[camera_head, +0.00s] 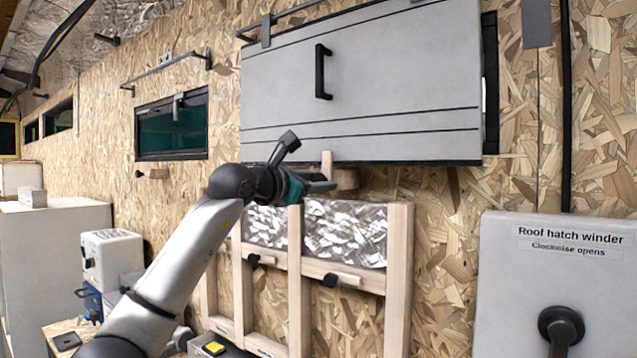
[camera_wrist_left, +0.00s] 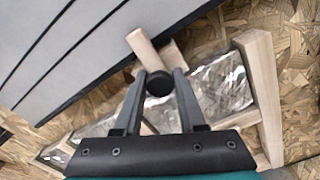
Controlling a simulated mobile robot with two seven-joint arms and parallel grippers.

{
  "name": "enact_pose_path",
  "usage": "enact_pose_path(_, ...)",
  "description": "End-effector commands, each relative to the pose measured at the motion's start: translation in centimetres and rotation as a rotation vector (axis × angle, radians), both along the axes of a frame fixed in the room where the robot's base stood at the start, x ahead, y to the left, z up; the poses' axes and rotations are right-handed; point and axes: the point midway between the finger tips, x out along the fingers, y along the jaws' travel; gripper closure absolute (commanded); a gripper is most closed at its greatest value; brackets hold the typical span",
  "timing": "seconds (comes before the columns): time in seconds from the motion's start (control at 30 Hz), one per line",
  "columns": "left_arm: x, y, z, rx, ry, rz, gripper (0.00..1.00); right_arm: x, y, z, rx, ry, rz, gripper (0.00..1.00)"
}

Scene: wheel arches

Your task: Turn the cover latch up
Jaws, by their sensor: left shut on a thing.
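The cover latch (camera_head: 327,163) is a pale wooden bar at the lower edge of the grey cover (camera_head: 400,85). It stands about upright, and its top end overlaps the cover's lower edge. In the left wrist view the latch (camera_wrist_left: 142,45) runs roughly square to that edge, with a black knob (camera_wrist_left: 158,82) at its near end. My left gripper (camera_head: 327,187) is shut on this knob, one finger on each side of it. In the left wrist view the gripper (camera_wrist_left: 158,84) hides part of what lies behind. My right gripper is out of view.
A wooden frame (camera_head: 400,280) with foil-faced insulation (camera_head: 345,232) stands below the cover, with black-knobbed wooden turn pieces (camera_head: 342,280). A roof hatch winder box (camera_head: 505,285) is at the right. A small window (camera_head: 172,130) is at the left.

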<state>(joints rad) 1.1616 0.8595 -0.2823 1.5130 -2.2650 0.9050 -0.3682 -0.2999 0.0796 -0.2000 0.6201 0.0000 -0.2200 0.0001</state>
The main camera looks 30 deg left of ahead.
Motion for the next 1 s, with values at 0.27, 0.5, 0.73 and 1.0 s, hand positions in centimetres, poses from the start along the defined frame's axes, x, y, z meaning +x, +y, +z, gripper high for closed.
enact_pose_path(0.27, 0.02, -0.05, -0.01, -0.028, 0.003, -0.002, 1.0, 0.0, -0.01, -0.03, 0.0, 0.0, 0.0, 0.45)
enact_pose_path(0.5, 0.01, -0.05, 0.02, -0.027, 0.002, -0.001, 1.0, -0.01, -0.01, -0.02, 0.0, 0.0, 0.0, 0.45)
enact_pose_path(0.73, 0.0, -0.04, 0.04, -0.026, 0.002, -0.001, 0.41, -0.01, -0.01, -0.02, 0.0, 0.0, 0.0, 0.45)
enact_pose_path(1.0, 0.0, -0.02, 0.04, -0.025, 0.001, 0.0, 0.31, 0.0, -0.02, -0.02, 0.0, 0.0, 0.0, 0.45)
